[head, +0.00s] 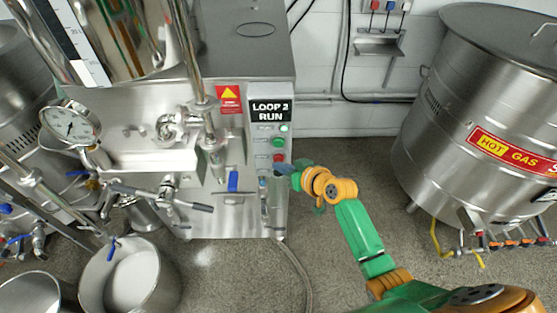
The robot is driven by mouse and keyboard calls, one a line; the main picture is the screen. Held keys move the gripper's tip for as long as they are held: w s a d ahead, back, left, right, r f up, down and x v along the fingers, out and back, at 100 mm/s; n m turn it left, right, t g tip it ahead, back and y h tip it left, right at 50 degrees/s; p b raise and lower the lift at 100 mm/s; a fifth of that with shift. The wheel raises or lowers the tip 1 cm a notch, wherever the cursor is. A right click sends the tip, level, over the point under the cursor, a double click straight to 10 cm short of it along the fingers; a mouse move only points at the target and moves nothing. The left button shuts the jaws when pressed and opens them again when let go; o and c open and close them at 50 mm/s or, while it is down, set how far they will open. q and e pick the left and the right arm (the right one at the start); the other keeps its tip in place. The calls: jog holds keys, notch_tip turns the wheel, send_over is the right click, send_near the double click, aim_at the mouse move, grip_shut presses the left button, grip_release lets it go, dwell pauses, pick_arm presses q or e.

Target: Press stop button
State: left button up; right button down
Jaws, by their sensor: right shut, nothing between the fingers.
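The mill's control panel (269,130) stands in the middle of the head view under a "LOOP 2 RUN" sign. It has a light green button or lamp (283,128) at the top, a green button (279,143) below it and a red button (278,157) lowest, which looks like the stop button. My right gripper (283,169) is shut and empty, just below the red button at the panel's right edge. I cannot tell whether it touches the panel. My left gripper is out of view.
A large steel "HOT GAS" vessel (470,105) stands at the right. Pipes, valves and a pressure gauge (70,125) crowd the left. An open steel bucket (130,280) stands at lower left. The floor (335,145) between the machine and the vessel is mostly clear.

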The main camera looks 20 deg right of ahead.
jog(key=shift+w+d+b, duration=0.15)
jog(key=shift+w+b, duration=0.2)
jog(key=shift+w, duration=0.1)
dwell(0.6)
jog(key=shift+s+a+p, duration=0.25)
jog(key=shift+s+p, duration=0.5)
jog(key=shift+s, duration=0.1)
jog(key=s+p, duration=0.1)
jog(key=s, duration=0.1)
jog(key=s+a+p, duration=0.1)
jog(key=s+p, duration=0.1)
jog(key=s, duration=0.1)
jog(key=shift+a, duration=0.2)
